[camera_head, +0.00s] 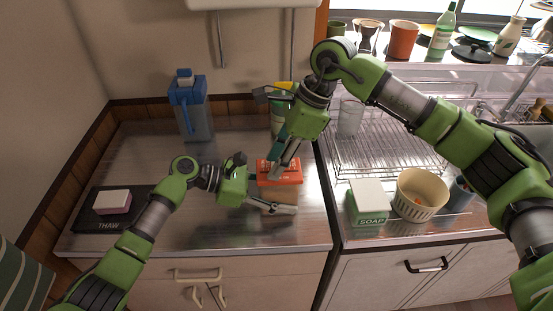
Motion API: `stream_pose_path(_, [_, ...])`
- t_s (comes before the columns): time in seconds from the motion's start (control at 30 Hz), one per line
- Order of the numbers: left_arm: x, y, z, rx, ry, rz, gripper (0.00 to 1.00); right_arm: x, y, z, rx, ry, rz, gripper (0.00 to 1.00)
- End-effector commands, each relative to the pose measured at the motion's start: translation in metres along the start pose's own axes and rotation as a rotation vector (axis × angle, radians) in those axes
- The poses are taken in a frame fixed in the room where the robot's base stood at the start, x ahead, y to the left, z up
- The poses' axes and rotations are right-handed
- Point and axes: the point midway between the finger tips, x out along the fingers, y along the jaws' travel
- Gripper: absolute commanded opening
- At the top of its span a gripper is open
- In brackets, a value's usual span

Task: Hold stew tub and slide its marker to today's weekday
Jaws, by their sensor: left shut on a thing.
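The stew tub appears to be the container with an orange-red top (291,179) and a tan front, on the steel counter near its right edge. Pale lettering shows on the top, too small to read. My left gripper (279,197) is shut on the tub, with one finger along its near side. My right gripper (280,170) points down from above, its fingertips at the orange top; whether they touch it I cannot tell. Its fingers overlap in this view, so its opening is unclear. The marker and weekday marks cannot be made out.
A blue-lidded pitcher (194,122) stands at the back. A dark THAW mat (88,222) with a pink-and-white block (112,202) lies at left. Right of the tub are a SOAP box (369,203), a cream bowl (421,195) and a wire dish rack (388,150). The left-centre counter is clear.

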Motion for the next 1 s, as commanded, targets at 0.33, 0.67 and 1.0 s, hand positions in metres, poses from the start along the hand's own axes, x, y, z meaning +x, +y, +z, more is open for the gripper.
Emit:
stream_pose_path(0.33, [0.0,0.0,0.001,0.001,-0.002,0.0,0.04,0.0,0.0,0.0,0.0,0.0,0.0,0.0])
stream_pose_path(0.67, [0.0,0.0,0.001,0.002,-0.002,-0.001,0.04,-0.01,0.0,-0.024,0.001,0.001,0.0,0.0])
stream_pose_path(1.0, [0.0,0.0,0.001,0.002,-0.002,-0.001,0.04,-0.009,0.0,-0.023,0.001,0.001,0.0,0.32])
